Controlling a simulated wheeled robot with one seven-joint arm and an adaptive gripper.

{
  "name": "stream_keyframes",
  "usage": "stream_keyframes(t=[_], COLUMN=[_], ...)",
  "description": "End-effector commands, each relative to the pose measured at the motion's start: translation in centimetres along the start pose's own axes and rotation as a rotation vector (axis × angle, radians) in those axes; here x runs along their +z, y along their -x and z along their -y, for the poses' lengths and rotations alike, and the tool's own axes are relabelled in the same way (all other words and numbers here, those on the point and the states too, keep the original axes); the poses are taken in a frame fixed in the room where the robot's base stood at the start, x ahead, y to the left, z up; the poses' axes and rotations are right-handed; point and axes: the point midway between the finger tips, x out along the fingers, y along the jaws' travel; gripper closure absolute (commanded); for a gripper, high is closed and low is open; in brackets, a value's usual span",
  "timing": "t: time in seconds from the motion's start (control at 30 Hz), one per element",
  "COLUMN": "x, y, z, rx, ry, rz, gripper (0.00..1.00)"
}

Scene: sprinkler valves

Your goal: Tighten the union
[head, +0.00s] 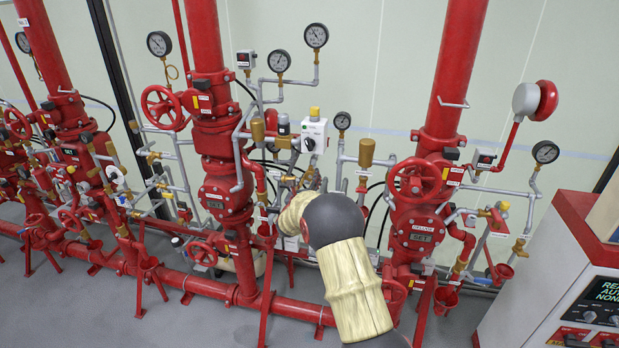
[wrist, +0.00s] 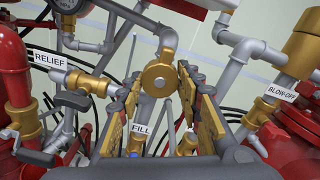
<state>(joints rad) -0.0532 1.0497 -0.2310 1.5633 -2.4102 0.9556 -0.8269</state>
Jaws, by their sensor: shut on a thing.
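A round brass fitting (wrist: 158,78), which looks like the union, sits in the middle of the wrist view in line with grey pipe. My gripper (wrist: 160,88) reaches up to it with one finger on each side. The fingers are shut on the brass fitting, though the exact contact at the pads is partly hidden. In the head view my pale, ribbed arm (head: 352,285) reaches in between two red valve columns and hides the gripper and the fitting.
A FILL tag (wrist: 141,128) hangs between my fingers. A RELIEF-tagged pipe (wrist: 50,62) is at left and a BLOW-OFF tag (wrist: 282,93) at right. Red valve columns (head: 212,140) (head: 440,115) flank my arm. A control cabinet (head: 550,265) stands at lower right.

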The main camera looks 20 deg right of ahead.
Motion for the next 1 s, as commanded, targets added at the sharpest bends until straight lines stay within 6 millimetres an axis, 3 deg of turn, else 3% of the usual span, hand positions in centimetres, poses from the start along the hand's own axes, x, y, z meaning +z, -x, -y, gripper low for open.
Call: stream_keyframes(t=[0.37, 1.0], x=[0.0, -0.16], y=[0.01, 0.01], z=[-0.03, -0.13], rx=[0.001, 0.001], ry=[0.0, -0.138], rz=[0.0, 0.001], gripper=[0.91, 0.91])
